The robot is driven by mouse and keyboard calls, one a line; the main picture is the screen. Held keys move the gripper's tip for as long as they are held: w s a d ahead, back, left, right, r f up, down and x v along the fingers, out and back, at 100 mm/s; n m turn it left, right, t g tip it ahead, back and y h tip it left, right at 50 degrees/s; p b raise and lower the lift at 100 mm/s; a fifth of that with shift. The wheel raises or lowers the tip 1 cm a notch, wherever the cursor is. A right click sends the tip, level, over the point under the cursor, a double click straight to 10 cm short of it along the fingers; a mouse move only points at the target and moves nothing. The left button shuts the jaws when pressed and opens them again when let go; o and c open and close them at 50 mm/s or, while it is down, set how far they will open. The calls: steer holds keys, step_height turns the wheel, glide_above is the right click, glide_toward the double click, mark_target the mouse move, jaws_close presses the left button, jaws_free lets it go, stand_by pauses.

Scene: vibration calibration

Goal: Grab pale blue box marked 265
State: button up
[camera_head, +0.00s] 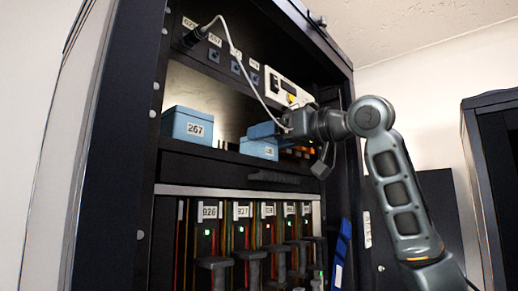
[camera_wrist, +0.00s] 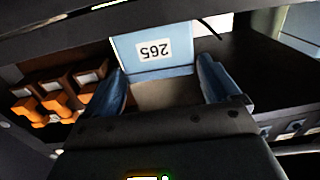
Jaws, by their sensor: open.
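The pale blue box marked 265 (camera_wrist: 152,46) is straight ahead of my gripper in the wrist view, its label upside down there. My gripper (camera_wrist: 163,82) is open, with one finger on each side of the box's near face and an empty gap between them. I cannot tell whether the fingers touch the box. In the head view a pale blue box (camera_head: 260,141) sits on the shelf beside my gripper (camera_head: 288,128), partly hidden, its label too small to read.
Another blue box, marked 267 (camera_head: 187,126), stands on the same shelf to the left. Orange-fronted parts (camera_wrist: 52,106) sit beside the gripper. A white cable (camera_head: 245,68) hangs in front of the shelf. Numbered modules (camera_head: 240,240) fill the rack below.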

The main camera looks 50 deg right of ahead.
steer(key=shift+c, duration=0.3)
steer(key=c, duration=0.9)
steer(key=shift+r, duration=0.1)
